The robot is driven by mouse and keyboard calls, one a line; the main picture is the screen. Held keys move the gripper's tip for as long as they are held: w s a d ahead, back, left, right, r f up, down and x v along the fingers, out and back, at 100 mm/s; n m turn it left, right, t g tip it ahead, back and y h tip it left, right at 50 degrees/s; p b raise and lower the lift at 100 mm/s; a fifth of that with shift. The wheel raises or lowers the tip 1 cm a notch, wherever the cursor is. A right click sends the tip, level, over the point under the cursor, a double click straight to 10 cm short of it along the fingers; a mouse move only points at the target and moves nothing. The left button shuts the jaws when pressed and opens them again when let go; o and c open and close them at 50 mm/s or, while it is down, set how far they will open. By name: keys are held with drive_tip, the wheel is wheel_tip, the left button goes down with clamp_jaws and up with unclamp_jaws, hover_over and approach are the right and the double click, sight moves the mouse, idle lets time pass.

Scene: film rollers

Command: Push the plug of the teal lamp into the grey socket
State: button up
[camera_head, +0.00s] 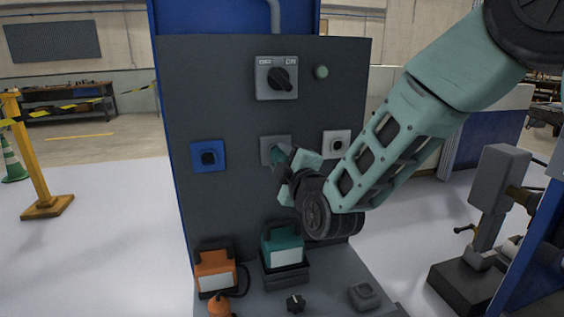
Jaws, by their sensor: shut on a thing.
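The grey socket (268,143) is on the dark upright panel, between a blue socket and a white socket. My gripper (284,160) is in front of it and covers its right part. My gripper is shut on a small teal plug (278,155) that is mostly hidden by the fingers. The plug is at or very close to the face of the grey socket; I cannot tell whether it is inside. The teal lamp (283,247) stands on the ledge below, with a pale front. Its cord cannot be made out.
A blue socket (208,156) and a white socket (336,144) flank the grey one. A rotary switch (277,78) and green button (321,72) are above. An orange lamp (216,271) with its plug (220,305), a black knob (295,303) and a grey block (364,295) are on the ledge.

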drive_tip(key=shift+w+a, duration=0.15)
drive_tip(key=shift+w, duration=0.45)
drive_tip(key=o, duration=1.2)
drive_tip(key=shift+c, duration=0.2)
drive_tip(key=b+v, duration=0.8)
drive_tip(key=v, duration=0.9)
drive_tip(key=s+f+m+g+h+p, duration=0.2)
drive_tip(key=s+f+m+g+p, duration=0.4)
drive_tip(key=s+g, duration=0.45)
drive_tip(key=s+d+f+m+g+h+p, duration=0.1)
drive_tip(key=s+d+m+g+h+p, duration=0.2)
drive_tip(key=s+d+g, duration=0.3)
drive_tip(key=s+d+m+h, duration=0.1)
drive_tip(key=s, duration=0.4)
drive_tip(key=shift+s+d+g+h+p, duration=0.3)
drive_tip(key=shift+s+d+g+p, duration=0.05)
